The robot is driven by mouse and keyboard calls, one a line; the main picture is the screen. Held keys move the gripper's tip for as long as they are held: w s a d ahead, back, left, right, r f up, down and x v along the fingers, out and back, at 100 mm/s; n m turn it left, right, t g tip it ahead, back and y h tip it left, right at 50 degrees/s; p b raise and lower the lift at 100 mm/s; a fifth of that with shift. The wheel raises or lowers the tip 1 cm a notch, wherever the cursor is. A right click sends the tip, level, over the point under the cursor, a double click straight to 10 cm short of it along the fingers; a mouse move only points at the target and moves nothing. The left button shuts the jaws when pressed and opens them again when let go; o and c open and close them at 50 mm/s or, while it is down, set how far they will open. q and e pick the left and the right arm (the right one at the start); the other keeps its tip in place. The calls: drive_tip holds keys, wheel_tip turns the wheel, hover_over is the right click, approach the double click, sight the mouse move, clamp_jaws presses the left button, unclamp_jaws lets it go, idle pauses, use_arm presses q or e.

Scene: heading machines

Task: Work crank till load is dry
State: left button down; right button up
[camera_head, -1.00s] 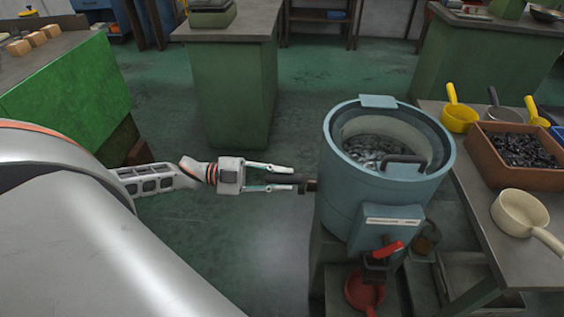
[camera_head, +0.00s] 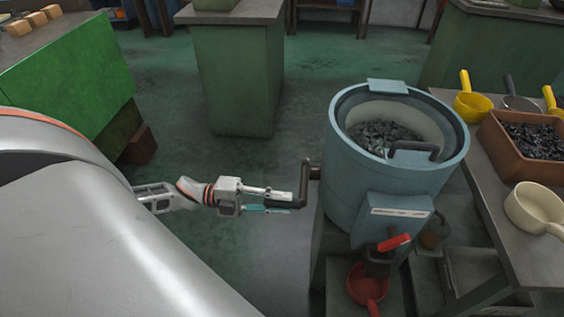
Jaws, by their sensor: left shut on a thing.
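The blue-grey drum machine (camera_head: 352,190) stands right of centre. Its open basket holds the load (camera_head: 382,136), a heap of small dark grey pieces. A dark crank (camera_head: 308,172) sticks out from the drum's left side, its arm hanging down to a grip at the bottom. My left gripper (camera_head: 290,202) comes in from the left and is shut on the crank's grip. A red-handled valve (camera_head: 394,243) sits low on the drum's front, above a red pan (camera_head: 367,285). My right gripper is not in view.
A table (camera_head: 486,190) on the right bears yellow scoops (camera_head: 473,107), a brown bin (camera_head: 520,153) of dark pieces and a cream pan (camera_head: 533,208). Green cabinets stand behind and at left. The floor left of the drum is open.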

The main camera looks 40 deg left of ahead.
use_arm(q)
drive_tip(key=shift+f, duration=0.2)
drive_tip(key=c, duration=1.8)
unclamp_jaws()
drive_tip(key=shift+s+a, duration=0.1)
drive_tip(key=shift+a, duration=0.05)
drive_tip(key=v, duration=1.1)
drive_tip(key=shift+s+a, duration=0.3)
